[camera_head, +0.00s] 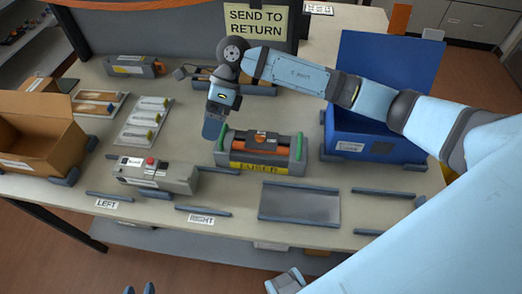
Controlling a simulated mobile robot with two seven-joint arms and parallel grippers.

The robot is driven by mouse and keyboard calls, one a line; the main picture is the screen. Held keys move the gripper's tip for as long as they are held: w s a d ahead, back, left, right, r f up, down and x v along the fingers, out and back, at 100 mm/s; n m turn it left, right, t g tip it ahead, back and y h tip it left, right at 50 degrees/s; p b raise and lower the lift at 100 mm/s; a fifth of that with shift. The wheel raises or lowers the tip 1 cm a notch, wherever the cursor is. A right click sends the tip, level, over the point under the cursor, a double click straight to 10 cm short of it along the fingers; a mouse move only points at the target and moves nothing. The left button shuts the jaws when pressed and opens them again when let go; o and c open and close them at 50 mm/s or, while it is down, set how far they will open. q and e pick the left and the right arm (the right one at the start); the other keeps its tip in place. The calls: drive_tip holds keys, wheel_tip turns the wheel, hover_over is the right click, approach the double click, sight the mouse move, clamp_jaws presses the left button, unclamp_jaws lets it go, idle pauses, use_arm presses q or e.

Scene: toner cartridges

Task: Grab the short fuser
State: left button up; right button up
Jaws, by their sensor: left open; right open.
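A grey unit with green end handles and a yellow label reading FUSER (259,167) sits near the middle of the table. A dark unit with a yellow label (133,67) lies at the back left, and another long dark unit (262,88) lies behind the middle; I cannot read their labels or tell which is the short fuser. My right gripper (212,128) points down just left of and behind the FUSER unit, seen from the side, empty and apart from it.
A blue open bin (372,148) stands right of the FUSER unit. A cardboard box (68,152) is at the left. A grey device with a red button (152,175) sits near the LEFT label (106,204). A bare grey tray (300,205) lies at the front.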

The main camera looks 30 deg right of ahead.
drive_tip(key=w+d+r+h, duration=0.1)
drive_tip(key=w+d+h, duration=0.15)
drive_tip(key=d, duration=0.35)
drive_tip(key=w+d+h, duration=0.1)
drive_tip(key=d+h, duration=0.3)
drive_tip(key=d, duration=0.3)
hover_over(261, 135)
drive_tip(key=w, duration=0.3)
drive_tip(key=shift+h, duration=0.25)
drive_tip(key=f, duration=0.3)
drive_tip(key=f+p, duration=0.1)
drive_tip(key=f, duration=0.2)
drive_tip(key=shift+s+d+f, duration=0.15)
drive_tip(key=shift+s, duration=0.05)
drive_tip(key=shift+x, duration=0.95)
drive_tip(key=shift+p+x, duration=0.5)
drive_tip(key=shift+x, duration=1.8)
drive_tip(key=c, duration=1.8)
drive_tip(key=shift+w, duration=0.1)
clamp_jaws()
